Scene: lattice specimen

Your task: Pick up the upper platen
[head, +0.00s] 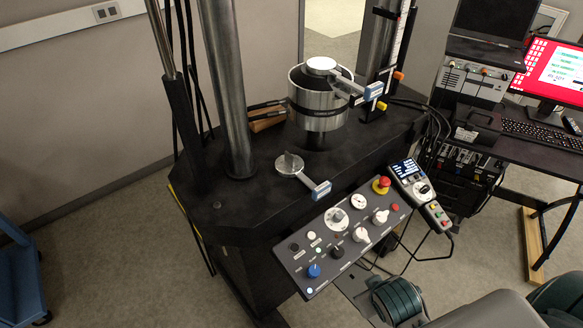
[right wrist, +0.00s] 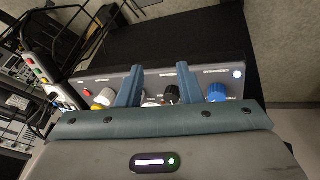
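Two similar metal discs with a side arm ending in a blue-grey block are in the head view. One disc (head: 289,163) lies on the black machine deck, its block (head: 321,190) towards the control panel. The other disc (head: 321,65) sits on top of the silver cylindrical load cell (head: 318,107), its block (head: 373,91) to the right. I cannot tell which is the upper platen. My right gripper (right wrist: 160,82) has its two blue-grey fingers apart, with nothing seen between them except the panel beyond. It is away from both discs. My left gripper is not in view.
A control panel (head: 341,238) with knobs and a red button juts from the deck front, with a handset (head: 421,195) at its right. Tall steel columns (head: 228,90) flank the deck. A desk with keyboard (head: 541,133) stands right. Open floor (head: 125,240) lies left.

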